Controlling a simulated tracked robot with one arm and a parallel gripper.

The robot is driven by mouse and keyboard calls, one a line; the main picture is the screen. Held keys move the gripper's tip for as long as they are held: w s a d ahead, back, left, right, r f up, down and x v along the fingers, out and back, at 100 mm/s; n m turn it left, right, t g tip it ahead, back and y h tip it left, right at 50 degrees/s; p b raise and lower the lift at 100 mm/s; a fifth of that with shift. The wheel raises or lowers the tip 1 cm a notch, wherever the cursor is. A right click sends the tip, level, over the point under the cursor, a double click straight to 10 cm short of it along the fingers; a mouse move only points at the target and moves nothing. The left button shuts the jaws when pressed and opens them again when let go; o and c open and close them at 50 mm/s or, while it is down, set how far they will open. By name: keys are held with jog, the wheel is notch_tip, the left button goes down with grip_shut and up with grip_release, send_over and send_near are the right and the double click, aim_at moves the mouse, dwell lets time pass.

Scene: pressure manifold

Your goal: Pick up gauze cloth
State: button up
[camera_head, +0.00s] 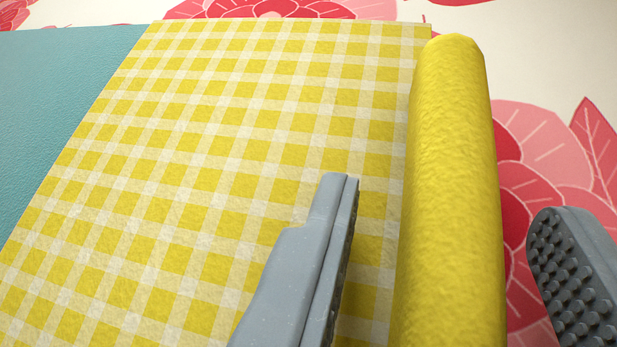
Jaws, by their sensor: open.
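The gauze cloth (205,150) is yellow and white checked and lies flat across the middle of the view. A plain yellow roll (450,180) runs along its right edge, and I cannot tell whether it is part of the cloth or a separate thing. My gripper (445,215) is open. Its left finger (315,265) is over the checked cloth, and its studded right finger (580,280) is to the right of the roll. The roll lies between the two fingers, with gaps on both sides. The near end of the roll is cut off by the frame.
A teal mat (50,110) lies to the left, partly under or beside the cloth. A cream surface with red and pink flowers (560,160) spreads out at the right and the back. No other upright objects show.

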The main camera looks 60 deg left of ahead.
grip_shut()
